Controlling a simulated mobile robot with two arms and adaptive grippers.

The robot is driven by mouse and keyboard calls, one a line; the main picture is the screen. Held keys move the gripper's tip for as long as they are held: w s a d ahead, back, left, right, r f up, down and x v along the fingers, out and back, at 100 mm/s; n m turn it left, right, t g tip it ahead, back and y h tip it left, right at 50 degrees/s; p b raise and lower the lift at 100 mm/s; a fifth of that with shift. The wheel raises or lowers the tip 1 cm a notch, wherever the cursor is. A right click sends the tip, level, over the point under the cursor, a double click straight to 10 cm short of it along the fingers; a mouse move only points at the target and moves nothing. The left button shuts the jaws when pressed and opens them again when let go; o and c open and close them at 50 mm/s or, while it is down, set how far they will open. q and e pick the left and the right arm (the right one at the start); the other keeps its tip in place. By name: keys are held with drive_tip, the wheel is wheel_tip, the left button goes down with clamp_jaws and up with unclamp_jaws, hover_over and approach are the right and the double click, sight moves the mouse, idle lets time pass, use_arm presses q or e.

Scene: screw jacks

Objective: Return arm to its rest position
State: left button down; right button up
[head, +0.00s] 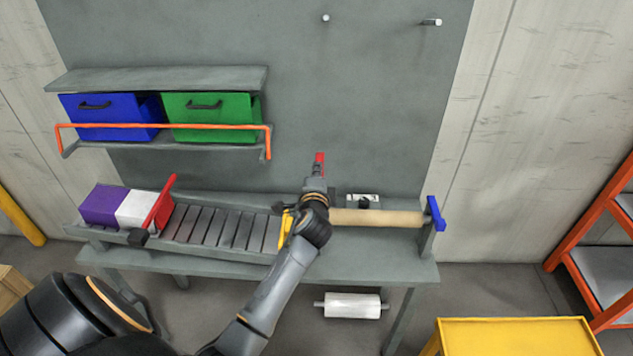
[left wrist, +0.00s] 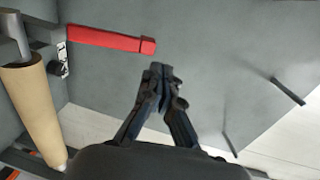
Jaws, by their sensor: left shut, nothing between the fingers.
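My left gripper (head: 315,182) is at the end of my left arm, which reaches up over the right-middle part of the grey workbench (head: 390,262). In the left wrist view its dark fingers (left wrist: 166,78) are closed together with nothing between them. A red bar (head: 319,158) shows just beyond the gripper against the grey back panel. The same red bar (left wrist: 110,40) lies up and to the left of the fingertips in the left wrist view, apart from them. My right gripper is in neither view.
A brown roll (head: 375,217) with a blue end bracket (head: 435,213) lies right of the gripper. Slats (head: 215,228) and purple and white boxes (head: 103,205) are left. Blue (head: 110,117) and green bins (head: 212,118) sit on a shelf. A yellow table (head: 515,338) stands front right.

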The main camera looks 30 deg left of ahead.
use_arm(q)
drive_tip(key=r+v, duration=0.1)
drive_tip(key=v, duration=0.5)
drive_tip(key=shift+s+d+r+b, duration=0.15)
drive_tip(key=shift+b, duration=0.3)
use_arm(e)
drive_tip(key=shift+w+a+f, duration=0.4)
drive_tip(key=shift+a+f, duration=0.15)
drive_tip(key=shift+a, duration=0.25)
